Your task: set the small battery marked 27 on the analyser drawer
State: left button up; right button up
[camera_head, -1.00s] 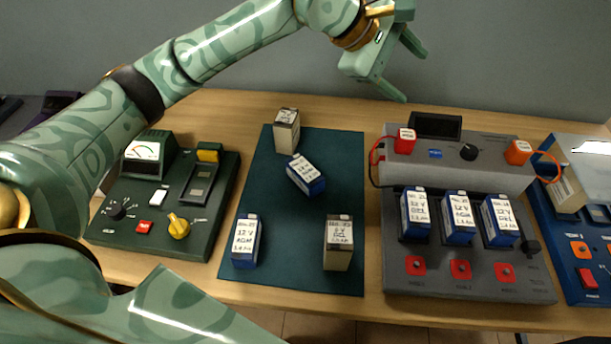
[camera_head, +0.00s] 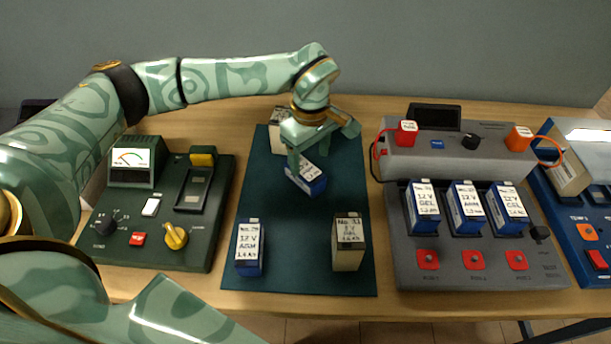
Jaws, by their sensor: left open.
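Several small batteries stand or lie on the dark teal mat (camera_head: 310,282); the numbers are too small to read surely, so I cannot tell which is 27. A blue battery with a white label (camera_head: 312,182) lies tilted at mid-mat. My left gripper (camera_head: 322,150) is open just above it, jaws pointing down and partly covering it. A cream battery (camera_head: 281,117) is at the back, partly hidden by my arm. A blue battery (camera_head: 249,247) and a cream one (camera_head: 348,242) stand in front. The green meter unit (camera_head: 139,222) at left has a recessed tray (camera_head: 193,189). My right gripper is not in view.
A grey test bench (camera_head: 405,255) at right holds three blue batteries (camera_head: 467,207) in a row. A blue unit (camera_head: 560,205) with a cream battery (camera_head: 563,172) stands at the far right. The mat's centre front is clear.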

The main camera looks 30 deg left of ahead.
aim_at(305, 167)
pick_arm(q)
jog(key=f, duration=0.3)
jog(key=a+f+b, duration=0.1)
jog(key=f, duration=0.2)
jog(key=shift+a+b, duration=0.1)
jog(key=shift+b, duration=0.2)
jog(key=shift+r, duration=0.1)
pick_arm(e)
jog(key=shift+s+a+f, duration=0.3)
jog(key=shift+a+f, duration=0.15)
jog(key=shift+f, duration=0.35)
pick_arm(q)
jog(key=shift+s, duration=0.1)
jog(key=shift+c, duration=1.4)
jog(key=c, duration=1)
grip_shut()
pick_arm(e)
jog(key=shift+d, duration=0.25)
pick_arm(q)
jog(key=shift+r, duration=0.2)
